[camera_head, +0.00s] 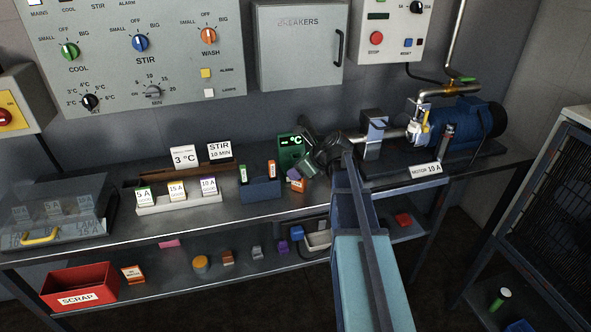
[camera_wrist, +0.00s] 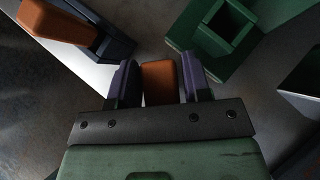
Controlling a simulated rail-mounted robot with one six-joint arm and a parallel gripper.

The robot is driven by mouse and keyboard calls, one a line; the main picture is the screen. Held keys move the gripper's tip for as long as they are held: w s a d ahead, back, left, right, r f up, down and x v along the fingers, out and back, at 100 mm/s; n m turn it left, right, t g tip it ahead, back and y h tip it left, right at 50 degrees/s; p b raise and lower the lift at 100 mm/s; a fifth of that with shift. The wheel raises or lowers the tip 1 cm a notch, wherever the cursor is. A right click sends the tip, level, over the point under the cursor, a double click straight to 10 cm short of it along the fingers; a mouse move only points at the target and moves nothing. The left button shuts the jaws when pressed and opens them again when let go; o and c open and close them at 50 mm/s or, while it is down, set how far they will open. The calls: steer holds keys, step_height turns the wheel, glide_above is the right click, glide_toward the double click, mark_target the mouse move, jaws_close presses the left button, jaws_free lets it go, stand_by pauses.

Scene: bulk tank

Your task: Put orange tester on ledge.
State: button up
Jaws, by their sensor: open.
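An orange block with a pale label (camera_head: 297,185), which looks like an orange tester, is on the bench beside the blue holder (camera_head: 262,190). A second orange piece (camera_head: 271,169) stands in that holder. In the wrist view, an orange block (camera_wrist: 160,82) lies between the two fingers of my gripper (camera_wrist: 155,78); small gaps show at its sides. My gripper is open around it. The holder's orange piece (camera_wrist: 62,22) shows at the upper left there. A narrow brown ledge (camera_head: 160,182) runs behind the fuse rack, with cards standing on it. In the head view my fingertips are mostly hidden.
A green box with a display (camera_head: 290,150) stands close behind the gripper; its square opening shows in the wrist view (camera_wrist: 215,38). A pale fuse rack (camera_head: 180,205) is to the left. The motor (camera_head: 460,122) is to the right. Bare bench lies in front of the holder.

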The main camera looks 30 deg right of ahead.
steer(key=p+v, duration=0.7)
steer(key=v, duration=0.4)
steer(key=s+a+f+n+g+h, duration=0.35)
steer(key=s+a+n, duration=0.45)
steer(key=a+n, duration=0.55)
steer(key=s+a+f+n+g+h, duration=0.2)
steer(key=s+a+n+g, duration=0.2)
steer(key=s+a+n, duration=0.85)
steer(key=w+d+r+n+p, duration=0.2)
steer(key=w+r+p, duration=0.3)
steer(key=r+p, duration=0.5)
steer(key=shift+r+n+p, duration=0.35)
steer(key=shift+r+n, duration=0.15)
steer(key=shift+r, duration=0.25)
steer(key=shift+d+y, duration=0.15)
steer(key=shift+y, duration=0.1)
